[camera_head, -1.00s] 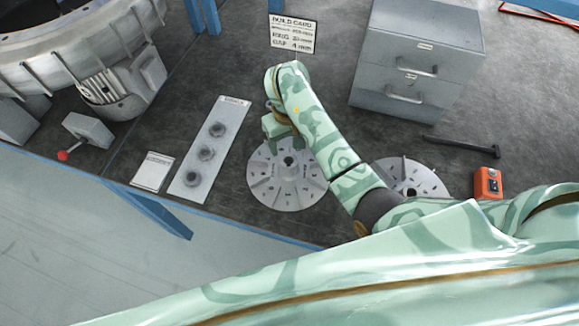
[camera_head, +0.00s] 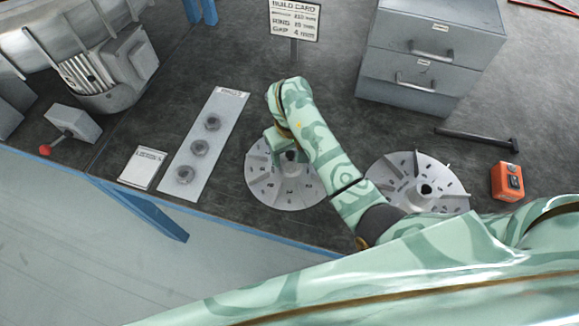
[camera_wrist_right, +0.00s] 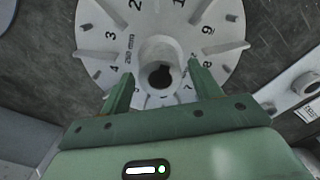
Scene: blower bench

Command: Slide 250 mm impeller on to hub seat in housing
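Two grey finned impellers lie flat on the dark bench: a left one (camera_head: 300,193) and a right one (camera_head: 418,170), partly covered by my right arm. My right gripper (camera_head: 282,143) is over the left impeller's hub. In the right wrist view its two fingers (camera_wrist_right: 162,88) are apart, on either side of the raised hub boss of this impeller (camera_wrist_right: 205,42); no clear grip shows. My left gripper is out of view.
A plate with several rings (camera_head: 209,140) and a label card (camera_head: 143,168) lie left of the impeller. A build card (camera_head: 295,18) stands behind. Right are a drawer cabinet (camera_head: 425,55), a black bar tool (camera_head: 475,139) and an orange device (camera_head: 507,181). A red-knobbed lever box (camera_head: 75,123) is left.

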